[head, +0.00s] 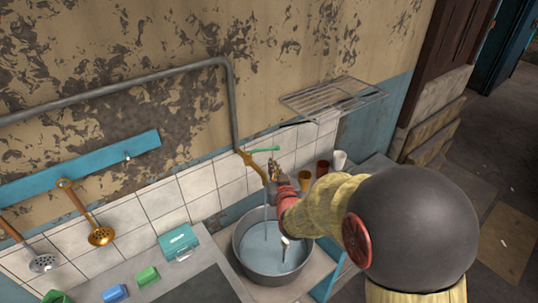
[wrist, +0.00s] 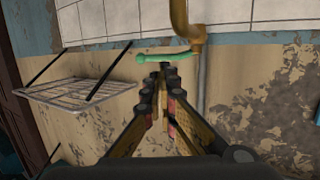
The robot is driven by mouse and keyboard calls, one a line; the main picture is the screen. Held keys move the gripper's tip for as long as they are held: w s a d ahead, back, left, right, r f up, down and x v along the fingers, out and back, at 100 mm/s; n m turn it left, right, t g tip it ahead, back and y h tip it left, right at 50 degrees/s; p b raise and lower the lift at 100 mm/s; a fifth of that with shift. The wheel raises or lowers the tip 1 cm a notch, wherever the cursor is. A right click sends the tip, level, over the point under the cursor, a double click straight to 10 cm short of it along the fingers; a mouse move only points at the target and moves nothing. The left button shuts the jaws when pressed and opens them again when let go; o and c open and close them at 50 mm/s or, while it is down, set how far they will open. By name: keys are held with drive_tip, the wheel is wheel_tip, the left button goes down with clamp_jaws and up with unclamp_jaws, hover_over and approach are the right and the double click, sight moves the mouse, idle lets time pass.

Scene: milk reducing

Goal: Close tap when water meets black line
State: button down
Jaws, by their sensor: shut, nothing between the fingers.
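The brass tap (head: 253,170) stands on a wall pipe, with a green lever handle (head: 263,150) on top. It also shows in the wrist view, with the green handle (wrist: 163,57) running left from the brass body (wrist: 196,46). Water runs in a thin stream into the metal basin (head: 240,252) below, which holds water (head: 262,253). I cannot make out a black line in the basin. My gripper (head: 272,166) is at the tap, close to the handle. In the wrist view my gripper (wrist: 165,70) has its fingers together just below the handle; contact is unclear.
A wire rack (head: 333,98) is fixed to the wall right of the tap. Cups (head: 322,168) stand behind my arm. Ladles (head: 100,235) hang at left, and a teal box (head: 178,242) and sponges (head: 147,276) lie left of the basin.

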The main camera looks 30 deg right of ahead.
sight(262, 150)
drive_tip(key=x, duration=0.9)
drive_tip(key=shift+w+d, duration=0.1)
drive_tip(key=shift+w, duration=0.05)
drive_tip(key=b+x, duration=0.1)
drive_tip(key=b, duration=0.2)
drive_tip(key=shift+w+d+b, duration=0.25)
drive_tip(key=shift+b, duration=0.15)
drive_tip(key=shift+f, duration=0.1)
